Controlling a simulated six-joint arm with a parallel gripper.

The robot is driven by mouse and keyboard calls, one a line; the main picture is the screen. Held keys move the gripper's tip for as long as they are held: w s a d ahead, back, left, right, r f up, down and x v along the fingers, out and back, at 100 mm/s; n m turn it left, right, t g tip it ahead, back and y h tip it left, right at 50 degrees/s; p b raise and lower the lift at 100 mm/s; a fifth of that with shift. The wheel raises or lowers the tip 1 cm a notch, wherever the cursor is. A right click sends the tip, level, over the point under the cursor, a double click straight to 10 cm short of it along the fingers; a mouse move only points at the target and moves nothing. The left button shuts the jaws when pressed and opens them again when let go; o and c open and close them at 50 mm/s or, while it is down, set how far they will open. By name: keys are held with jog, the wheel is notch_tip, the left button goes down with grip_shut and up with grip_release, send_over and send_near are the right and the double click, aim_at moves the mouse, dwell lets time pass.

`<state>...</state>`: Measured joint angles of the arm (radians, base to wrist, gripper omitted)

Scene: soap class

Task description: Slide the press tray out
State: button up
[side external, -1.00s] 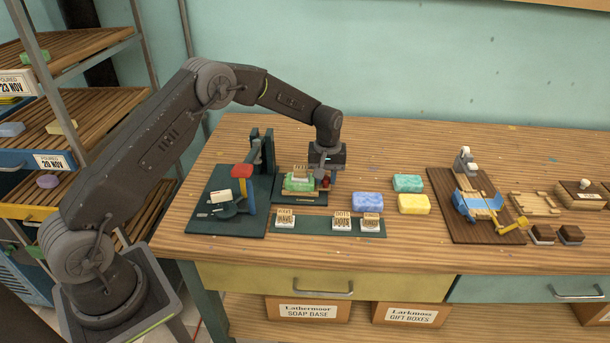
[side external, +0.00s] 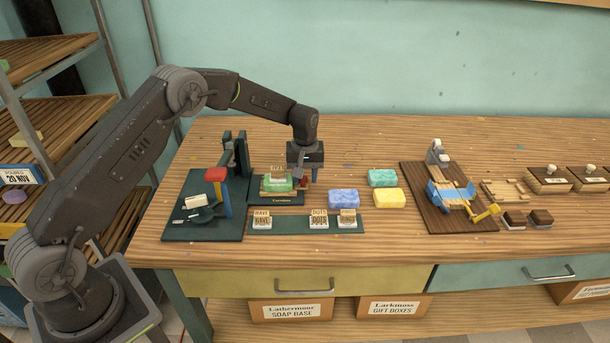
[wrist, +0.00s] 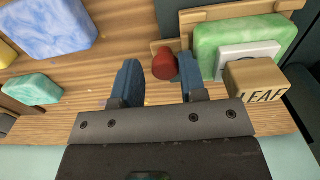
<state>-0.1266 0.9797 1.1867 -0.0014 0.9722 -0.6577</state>
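The press tray (side external: 288,200) is a dark plate with a nameplate at its front, lying beside the press (side external: 233,165). It carries a green soap (side external: 286,187) in a wooden cradle, with a white-based LEAF stamp block (side external: 277,171) on top. A red knob (side external: 303,183) stands at the tray's right side. My gripper (wrist: 158,78) is at the right of the tray. Its two blue fingers are apart in the wrist view, with the red knob (wrist: 166,64) showing between them near the right finger. I cannot tell whether that finger touches it.
Blue (side external: 343,199), teal (side external: 382,178) and yellow (side external: 389,197) soaps lie to the right. A green strip (side external: 280,225) with several stamp blocks lies in front. A wooden board with a blue device (side external: 450,195) stands farther right. Bench between soaps and board is clear.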

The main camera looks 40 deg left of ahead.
notch_tip(320, 180, up, 14)
dwell(0.5)
jog(key=s+d+r+m+t, duration=0.2)
jog(key=s+r, duration=0.5)
jog(key=s, duration=0.2)
jog(key=s+d+r+m+t, duration=0.1)
jog(key=s+d+r+m, duration=0.2)
jog(key=s+r, duration=0.5)
jog(key=s+d+f+m+t, duration=0.1)
jog(key=s+f+m, duration=0.1)
jog(key=s, duration=0.7)
jog(key=s+d+f+m+t, duration=0.1)
jog(key=s+f+m, duration=0.1)
jog(key=s, duration=0.8)
jog(key=shift+f+t, duration=0.25)
jog(key=shift+t, duration=0.05)
jog(key=shift+d, duration=0.1)
